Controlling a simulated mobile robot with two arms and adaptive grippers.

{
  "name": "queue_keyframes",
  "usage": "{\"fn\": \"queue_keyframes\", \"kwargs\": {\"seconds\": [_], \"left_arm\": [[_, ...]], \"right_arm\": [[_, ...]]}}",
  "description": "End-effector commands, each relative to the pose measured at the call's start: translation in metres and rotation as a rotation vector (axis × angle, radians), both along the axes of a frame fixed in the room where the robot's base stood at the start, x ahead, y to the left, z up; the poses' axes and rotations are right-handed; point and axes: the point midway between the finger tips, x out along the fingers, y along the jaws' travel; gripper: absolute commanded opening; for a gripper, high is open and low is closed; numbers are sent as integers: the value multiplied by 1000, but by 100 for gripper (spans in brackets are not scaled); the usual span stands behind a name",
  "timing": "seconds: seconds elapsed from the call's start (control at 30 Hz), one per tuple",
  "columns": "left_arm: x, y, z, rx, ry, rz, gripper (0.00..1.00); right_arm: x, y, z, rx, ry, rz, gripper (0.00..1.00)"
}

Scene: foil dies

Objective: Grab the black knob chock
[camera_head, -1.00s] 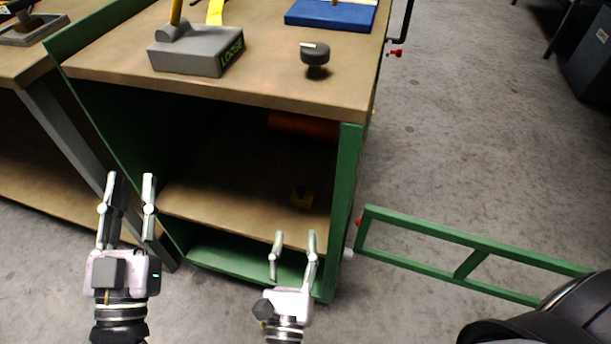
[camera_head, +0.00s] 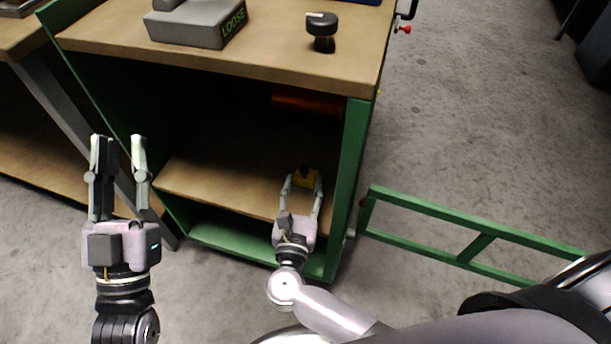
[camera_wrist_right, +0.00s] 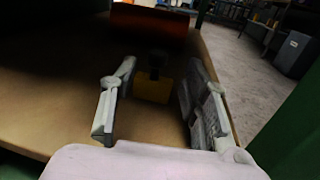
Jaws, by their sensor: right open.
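A small yellow block with a black knob on top (camera_head: 307,178) sits on the lower wooden shelf. In the right wrist view the yellow block (camera_wrist_right: 151,90) is dim, with its dark knob above it, between my finger lines. My right gripper (camera_head: 303,183) is open and reaches over the shelf, its fingertips at either side of the block; contact cannot be told. Its fingers also show in the right wrist view (camera_wrist_right: 160,72). Another black knob (camera_head: 322,32) with a pale mark stands on the bench top. My left gripper (camera_head: 118,147) is open and empty, left of the shelf opening.
The green bench frame (camera_head: 352,165) edges the shelf on the right. An orange cylinder (camera_head: 308,103) lies deeper in the shelf. A grey block marked LOOSE (camera_head: 190,28) stands on the bench top. A green rail frame (camera_head: 430,254) extends to the right.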

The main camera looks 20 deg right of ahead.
Motion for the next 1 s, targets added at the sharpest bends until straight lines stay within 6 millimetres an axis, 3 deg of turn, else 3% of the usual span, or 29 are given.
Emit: {"fn": "queue_keyframes", "kwargs": {"seconds": [0.3,0.63,1.0], "left_arm": [[-24,2,26,-56,-191,-11,27],[-28,3,31,-65,-220,-12,27],[-28,3,31,-64,-218,-12,27]], "right_arm": [[41,-15,2,-3,-3,0,42],[46,-18,2,-1,0,0,42],[46,-17,2,0,-1,0,17]]}}
